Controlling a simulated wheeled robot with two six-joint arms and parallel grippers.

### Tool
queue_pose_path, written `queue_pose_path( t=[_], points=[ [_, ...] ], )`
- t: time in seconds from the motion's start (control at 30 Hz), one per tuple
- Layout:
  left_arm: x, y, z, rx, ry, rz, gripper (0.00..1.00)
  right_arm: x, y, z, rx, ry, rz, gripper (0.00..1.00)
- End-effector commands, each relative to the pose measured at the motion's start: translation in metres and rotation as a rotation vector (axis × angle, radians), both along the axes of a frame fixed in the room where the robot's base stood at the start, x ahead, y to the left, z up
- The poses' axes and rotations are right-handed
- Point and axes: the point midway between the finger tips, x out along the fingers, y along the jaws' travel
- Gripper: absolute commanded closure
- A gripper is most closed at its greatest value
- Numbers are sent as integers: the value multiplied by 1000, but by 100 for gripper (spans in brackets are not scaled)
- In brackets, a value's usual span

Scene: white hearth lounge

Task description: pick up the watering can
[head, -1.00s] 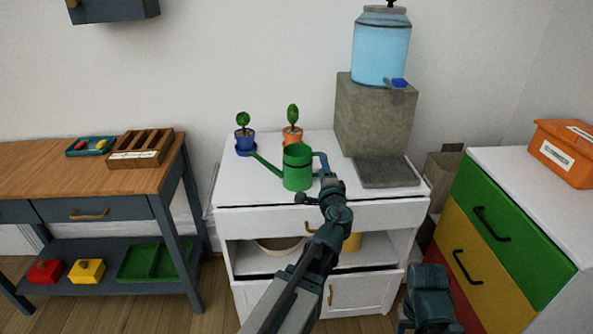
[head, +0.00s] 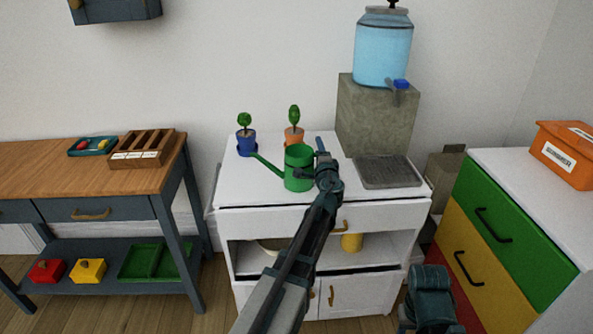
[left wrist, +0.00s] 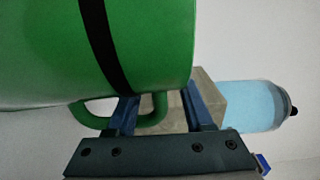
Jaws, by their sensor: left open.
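The green watering can (head: 299,168) stands upright on the white cabinet top (head: 237,188), its spout pointing left and its handle side to the right. My left gripper (head: 323,152) is open at the handle side, close to the can body. In the left wrist view the can body (left wrist: 140,45) fills the upper left, with a black band around it. The looped green handle (left wrist: 90,118) shows beside my left gripper (left wrist: 161,108); one finger overlaps the loop, and part of the handle appears between the fingers. Whether they touch is unclear.
Two potted plants, blue (head: 246,143) and orange (head: 294,135), stand behind the can. A stone block (head: 375,117) carrying a blue water dispenser (head: 382,50) and a grey drain tray (head: 388,172) are to the right. The cabinet top left of the can is clear.

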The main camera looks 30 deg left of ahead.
Motion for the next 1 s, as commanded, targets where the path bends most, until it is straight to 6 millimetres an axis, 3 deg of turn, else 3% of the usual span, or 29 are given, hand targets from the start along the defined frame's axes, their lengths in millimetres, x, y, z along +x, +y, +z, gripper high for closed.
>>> queue_pose_path(
  t=[0.17, 0.43, 1.0],
  points=[
    [-1, 0, 0, 0, 0, 0, 50, 0, 0, 0, 0, 0, 0, 50],
    [-1, -1, 0, 0, 0, 0, 99, 0, 0, 0, 0, 0, 0, 50],
    [-1, -1, 0, 0, 0, 0, 100, 0, 0, 0, 0, 0, 0, 50]
  ],
)
